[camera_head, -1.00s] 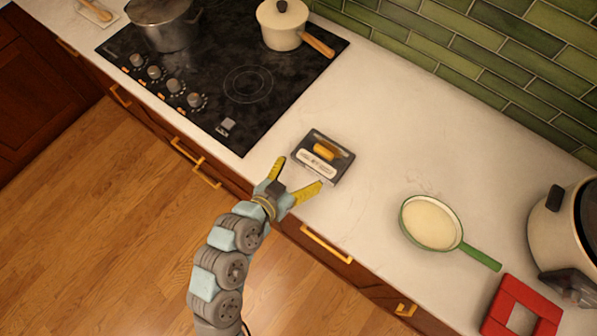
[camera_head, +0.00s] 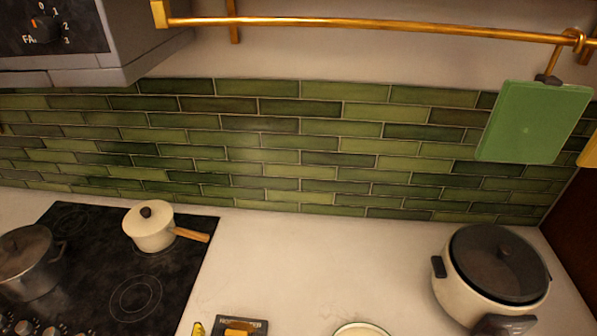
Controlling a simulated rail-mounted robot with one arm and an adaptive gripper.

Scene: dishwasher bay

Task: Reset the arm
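A black cooktop (camera_head: 180,268) holds a cream saucepan (camera_head: 150,232) and a grey pot (camera_head: 28,265). A rice cooker (camera_head: 455,290) stands at right. A pan rim (camera_head: 360,329) shows at the bottom. A green board (camera_head: 535,122) hangs from a brass rail (camera_head: 370,28). The middle counter is clear.

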